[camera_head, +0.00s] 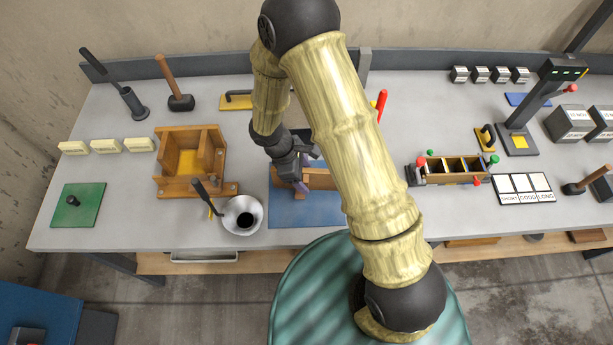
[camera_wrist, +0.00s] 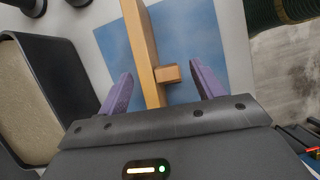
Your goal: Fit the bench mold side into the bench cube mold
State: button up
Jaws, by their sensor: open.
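The wooden bench mold side (camera_head: 321,180) is on the blue mat (camera_head: 290,212) at the middle of the bench, partly hidden by my arm. In the wrist view it is a long wooden piece (camera_wrist: 141,40) with a small block (camera_wrist: 168,73) sticking out from one face. My gripper (camera_head: 301,187) is over it. The purple fingers (camera_wrist: 163,90) are open, one on each side of the piece and its block, with visible gaps. The wooden bench cube mold (camera_head: 166,184) stands to the left of the mat, with upright walls and a yellow floor.
A metal funnel-like vessel (camera_head: 243,216) stands between mold and mat, near the front edge. A dark tray with tan contents (camera_wrist: 28,105) is close on the left in the wrist view.

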jog(key=shift+x, duration=0.85)
jog(key=c, duration=1.2)
jog(key=shift+c, duration=0.2)
jog(key=shift+r, duration=0.1)
notch_tip(320, 180, up, 10)
jog(key=shift+f+b, duration=0.1)
jog(key=shift+b, duration=0.55)
jog(key=shift+d, duration=0.1)
